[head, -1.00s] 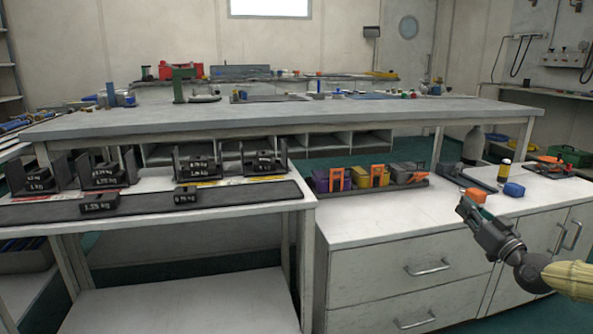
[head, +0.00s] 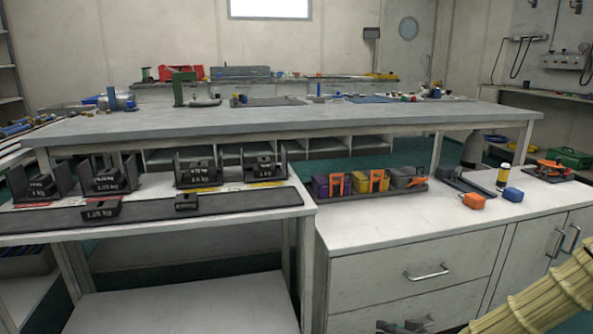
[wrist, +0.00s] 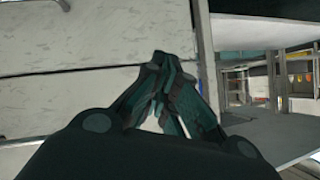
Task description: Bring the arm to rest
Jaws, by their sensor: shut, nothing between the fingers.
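My gripper shows in the wrist view (wrist: 160,62) with its two dark fingers drawn together at the tips and nothing between them. Behind the fingers are the pale drawer fronts (wrist: 85,35) of the cabinet. In the head view only a small part of my gripper (head: 405,327) shows at the bottom edge, low in front of the white drawer cabinet (head: 375,275). My arm, in a yellowish ribbed sleeve, comes in at the lower right. Most of my gripper is cut off there.
Black weights (head: 101,209) sit on the left bench. A drawer handle (head: 427,273) juts out near my gripper.

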